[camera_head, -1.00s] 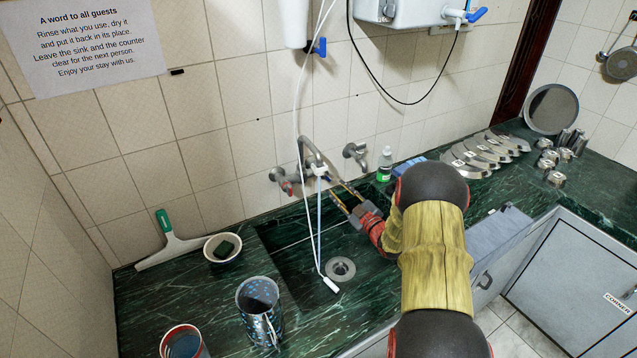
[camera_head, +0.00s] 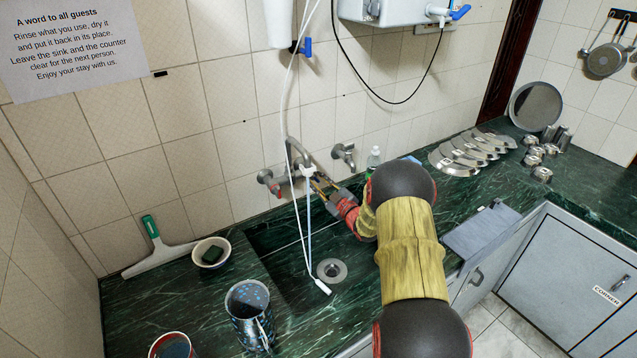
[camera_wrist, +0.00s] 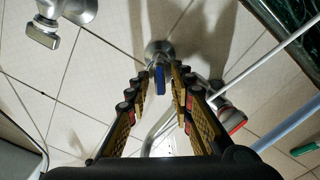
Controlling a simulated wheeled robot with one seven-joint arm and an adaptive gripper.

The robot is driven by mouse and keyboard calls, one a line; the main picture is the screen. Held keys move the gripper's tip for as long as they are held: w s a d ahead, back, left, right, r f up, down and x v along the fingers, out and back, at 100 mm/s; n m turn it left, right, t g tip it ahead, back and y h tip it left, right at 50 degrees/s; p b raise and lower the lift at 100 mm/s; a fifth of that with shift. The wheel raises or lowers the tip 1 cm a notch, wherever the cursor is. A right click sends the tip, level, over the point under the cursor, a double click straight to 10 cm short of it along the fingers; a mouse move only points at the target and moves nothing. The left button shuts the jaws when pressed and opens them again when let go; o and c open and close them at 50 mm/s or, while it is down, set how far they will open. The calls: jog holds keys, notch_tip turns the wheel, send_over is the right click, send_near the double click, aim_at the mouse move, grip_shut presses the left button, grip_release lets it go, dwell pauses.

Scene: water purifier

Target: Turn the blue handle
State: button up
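In the wrist view, a small blue handle (camera_wrist: 159,79) sits on a round metal tap base at the wall. It lies between the two fingertips of my gripper (camera_wrist: 160,82), a little beyond them, with a gap on each side. My gripper is open and empty. In the head view, my gripper (camera_head: 322,184) points at the wall taps above the sink, and the blue handle is mostly hidden there by fingers and tubing. Other blue handles show higher up: one under the white filter (camera_head: 305,47) and one on the white purifier box (camera_head: 460,12).
A red-handled tap (camera_wrist: 231,121) is close to the right finger, and white tubing (camera_head: 307,220) hangs beside my gripper into the sink. A plain metal tap (camera_head: 344,154) and a bottle (camera_head: 374,157) stand to the right. Mugs and a squeegee (camera_head: 160,250) are at left.

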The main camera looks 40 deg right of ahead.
grip_shut()
jog(key=shift+m, duration=0.3)
jog(key=m, duration=0.3)
jog(key=shift+m+p, duration=0.6)
jog(key=shift+m, duration=1.2)
jog(key=shift+o, duration=0.7)
grip_release()
jog(key=shift+o, duration=0.7)
